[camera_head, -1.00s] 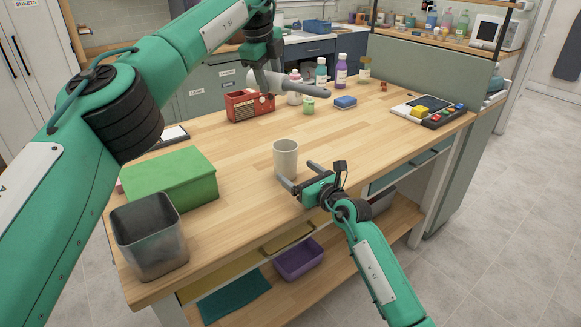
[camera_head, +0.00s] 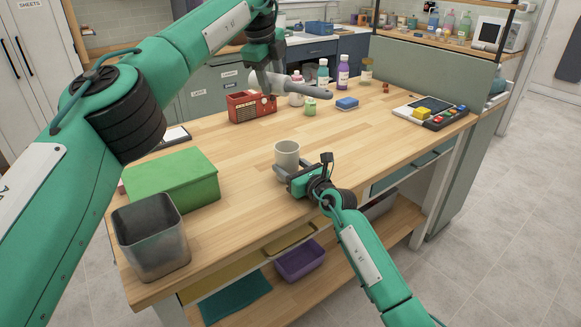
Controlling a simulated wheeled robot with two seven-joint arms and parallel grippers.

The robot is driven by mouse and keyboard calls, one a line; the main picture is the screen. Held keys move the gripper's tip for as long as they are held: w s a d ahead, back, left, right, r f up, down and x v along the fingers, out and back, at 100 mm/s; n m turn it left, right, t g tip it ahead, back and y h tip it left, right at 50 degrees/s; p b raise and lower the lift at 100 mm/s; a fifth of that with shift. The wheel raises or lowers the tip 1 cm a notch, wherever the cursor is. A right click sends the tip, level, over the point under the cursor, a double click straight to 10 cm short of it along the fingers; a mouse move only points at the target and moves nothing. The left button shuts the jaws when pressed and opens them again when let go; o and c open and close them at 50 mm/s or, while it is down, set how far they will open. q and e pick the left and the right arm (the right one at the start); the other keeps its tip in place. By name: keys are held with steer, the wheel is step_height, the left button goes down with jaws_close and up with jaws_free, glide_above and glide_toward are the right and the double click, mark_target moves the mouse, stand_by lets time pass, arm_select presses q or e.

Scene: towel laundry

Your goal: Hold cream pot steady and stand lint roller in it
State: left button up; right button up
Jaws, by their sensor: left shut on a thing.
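The cream pot (camera_head: 287,150) stands upright on the wooden table near its front right edge. My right gripper (camera_head: 281,168) is at the pot's lower part, with a finger across its near side. The far finger is not clear, so I cannot tell whether the jaws grip it. My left gripper (camera_head: 264,82) is shut on the lint roller (camera_head: 316,87). It holds the roller roughly level, behind the pot and above the table, with the grey handle pointing right.
A red radio (camera_head: 250,107), a green jar (camera_head: 310,107) and a blue sponge (camera_head: 346,103) stand behind the pot. A green box (camera_head: 170,182) and a grey metal bin (camera_head: 150,240) are at the left. The table between the pot and the keypad (camera_head: 432,113) is clear.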

arm_select(q)
step_height(320, 180, down, 13)
stand_by(1.6)
steer(key=o, duration=1.2)
steer(key=v, duration=1.2)
